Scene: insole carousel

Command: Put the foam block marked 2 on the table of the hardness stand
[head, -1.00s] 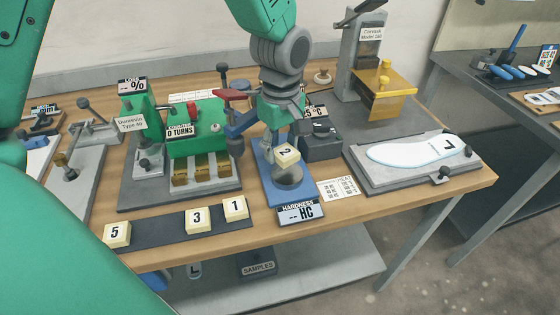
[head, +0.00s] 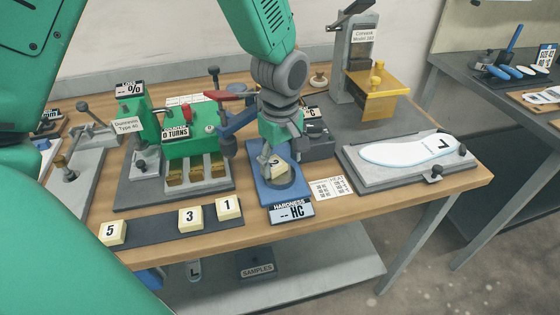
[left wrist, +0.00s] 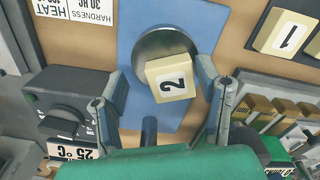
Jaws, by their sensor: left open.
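The cream foam block marked 2 (head: 277,170) is at the round metal table (left wrist: 152,43) of the blue hardness stand (head: 268,197). In the left wrist view the block (left wrist: 172,79) covers part of the disc and looks slightly turned; whether it rests fully flat I cannot tell. My left gripper (head: 281,163) is over the stand and open. In the left wrist view its fingers (left wrist: 160,95) are on either side of the block with gaps between. The fingers partly hide the block in the head view. My right gripper is not in view.
Blocks 5 (head: 112,232), 3 (head: 189,219) and 1 (head: 229,208) sit on a dark strip at the front left. A dark temperature box (head: 316,147) stands close right of the stand. The green turns machine (head: 190,130) is to the left.

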